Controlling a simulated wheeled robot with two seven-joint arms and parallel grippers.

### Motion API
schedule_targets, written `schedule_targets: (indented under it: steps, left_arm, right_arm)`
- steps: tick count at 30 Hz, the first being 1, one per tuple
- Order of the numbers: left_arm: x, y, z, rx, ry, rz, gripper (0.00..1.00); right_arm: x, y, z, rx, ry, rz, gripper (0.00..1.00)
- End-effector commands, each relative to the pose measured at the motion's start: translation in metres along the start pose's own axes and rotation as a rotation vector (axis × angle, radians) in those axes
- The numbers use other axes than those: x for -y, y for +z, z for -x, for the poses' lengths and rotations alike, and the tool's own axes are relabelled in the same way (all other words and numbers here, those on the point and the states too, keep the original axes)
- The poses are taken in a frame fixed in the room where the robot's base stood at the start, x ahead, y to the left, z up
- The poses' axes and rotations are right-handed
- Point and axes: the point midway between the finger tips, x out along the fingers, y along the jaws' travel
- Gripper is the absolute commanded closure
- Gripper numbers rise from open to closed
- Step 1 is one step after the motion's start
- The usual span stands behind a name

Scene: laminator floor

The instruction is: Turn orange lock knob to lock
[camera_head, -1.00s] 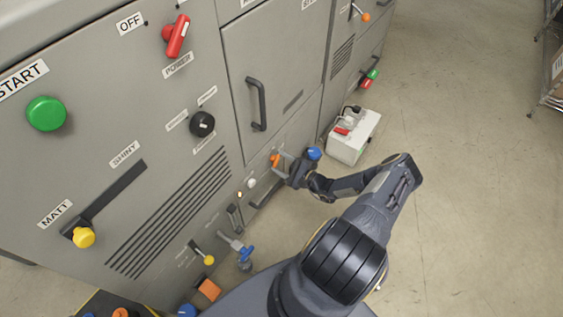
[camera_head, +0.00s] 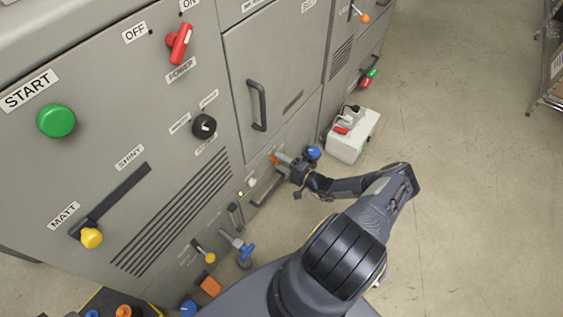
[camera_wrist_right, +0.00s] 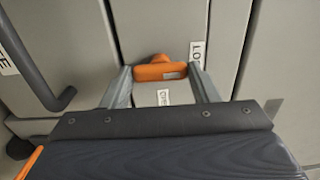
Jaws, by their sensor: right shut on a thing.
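The orange lock knob (camera_wrist_right: 160,71) sits on the grey machine panel, with its bar lying roughly level across the right wrist view. In the head view the knob (camera_head: 275,159) is a small orange spot low on the machine. My right gripper (camera_wrist_right: 164,74) is shut on the knob, one finger at each end of the bar. In the head view the right gripper (camera_head: 281,161) reaches the panel from the right. A label (camera_wrist_right: 198,52) starting "LO" is right of the knob, and another label (camera_wrist_right: 163,97) is below it, partly readable. My left gripper is not in view.
A dark handle (camera_wrist_right: 35,75) stands out left of the knob in the wrist view. A blue knob (camera_head: 313,152) is close to the right gripper in the head view. A white box (camera_head: 352,137) stands on the floor nearby.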

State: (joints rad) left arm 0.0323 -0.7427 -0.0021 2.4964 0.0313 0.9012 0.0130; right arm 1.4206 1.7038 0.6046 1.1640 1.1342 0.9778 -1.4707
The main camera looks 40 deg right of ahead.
Motion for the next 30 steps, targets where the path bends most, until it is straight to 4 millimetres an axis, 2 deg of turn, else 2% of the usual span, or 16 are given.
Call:
schedule_targets:
  steps: [15, 16, 20, 30]
  left_arm:
    - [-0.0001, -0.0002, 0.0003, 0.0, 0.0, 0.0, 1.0]
    - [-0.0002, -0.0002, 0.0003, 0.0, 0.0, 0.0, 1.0]
    - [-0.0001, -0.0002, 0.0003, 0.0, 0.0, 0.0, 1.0]
    - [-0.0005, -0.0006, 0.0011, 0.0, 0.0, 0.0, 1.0]
  right_arm:
    - [-0.0015, 0.0002, 0.001, 0.001, 0.004, 0.021, 0.68]
    - [-0.0015, 0.0002, 0.001, 0.001, 0.004, 0.021, 0.42]
    - [-0.0011, 0.0001, 0.0007, 0.001, 0.003, 0.02, 0.24]
    - [-0.0001, -0.0003, 0.0039, 0.0, 0.001, 0.018, 0.24]
